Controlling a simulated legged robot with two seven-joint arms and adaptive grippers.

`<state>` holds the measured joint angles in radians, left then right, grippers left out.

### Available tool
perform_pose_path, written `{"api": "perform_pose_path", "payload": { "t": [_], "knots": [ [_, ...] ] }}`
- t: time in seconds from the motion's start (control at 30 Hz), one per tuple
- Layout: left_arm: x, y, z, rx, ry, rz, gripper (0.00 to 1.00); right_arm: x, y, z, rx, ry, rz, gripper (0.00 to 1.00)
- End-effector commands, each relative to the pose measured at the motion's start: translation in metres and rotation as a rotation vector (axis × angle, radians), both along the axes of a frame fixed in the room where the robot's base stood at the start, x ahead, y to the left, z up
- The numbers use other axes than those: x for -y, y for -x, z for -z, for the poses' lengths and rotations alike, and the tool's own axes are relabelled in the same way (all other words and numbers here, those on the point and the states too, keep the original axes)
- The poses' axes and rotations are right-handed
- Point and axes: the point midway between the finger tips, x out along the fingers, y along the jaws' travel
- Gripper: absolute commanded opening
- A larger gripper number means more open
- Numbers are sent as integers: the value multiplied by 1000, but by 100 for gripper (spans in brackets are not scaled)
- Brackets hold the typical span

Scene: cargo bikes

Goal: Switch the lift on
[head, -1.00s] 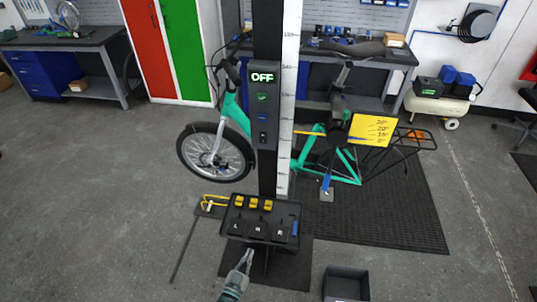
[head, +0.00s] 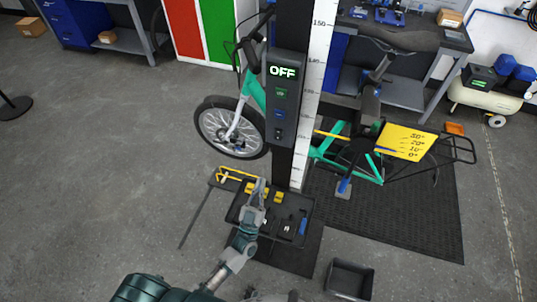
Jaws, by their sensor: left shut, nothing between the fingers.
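The lift is a dark upright post (head: 292,32) with a white measuring scale (head: 312,85) along its right side. A grey control box (head: 284,98) on the post has a lit display (head: 283,72) reading OFF. Below it are a green button (head: 281,93), a blue button (head: 279,114) and a dark switch (head: 277,134) at the bottom. My left gripper (head: 260,184) is shut and empty. It appears over the tool tray (head: 309,213), below the control box and apart from it, and hides part of the tray. My right gripper is not in view.
A green cargo bike (head: 335,145) stands behind the post, with a yellow angle plate (head: 406,141) at right. The tray holds yellow and blue pieces. An empty dark bin (head: 350,278) lies on the floor at front right. A workbench (head: 420,95) stands behind.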

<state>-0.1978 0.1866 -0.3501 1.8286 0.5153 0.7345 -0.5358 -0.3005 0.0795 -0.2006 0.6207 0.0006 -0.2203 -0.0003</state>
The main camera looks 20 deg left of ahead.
Motion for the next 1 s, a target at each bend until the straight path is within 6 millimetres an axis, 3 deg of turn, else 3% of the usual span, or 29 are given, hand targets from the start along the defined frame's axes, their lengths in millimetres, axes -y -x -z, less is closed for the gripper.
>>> {"api": "perform_pose_path", "payload": {
  "t": [0.17, 0.53, 0.73, 1.0],
  "knots": [
    [4, -17, -18, 4, 0, 1, 0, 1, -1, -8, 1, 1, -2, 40],
    [1, -78, -65, 3, 2, 0, 0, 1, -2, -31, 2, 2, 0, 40],
    [1, -107, -58, 0, 2, 1, 0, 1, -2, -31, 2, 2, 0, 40],
    [5, -116, -56, 0, 0, 1, 0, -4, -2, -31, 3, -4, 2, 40]
  ]
}}
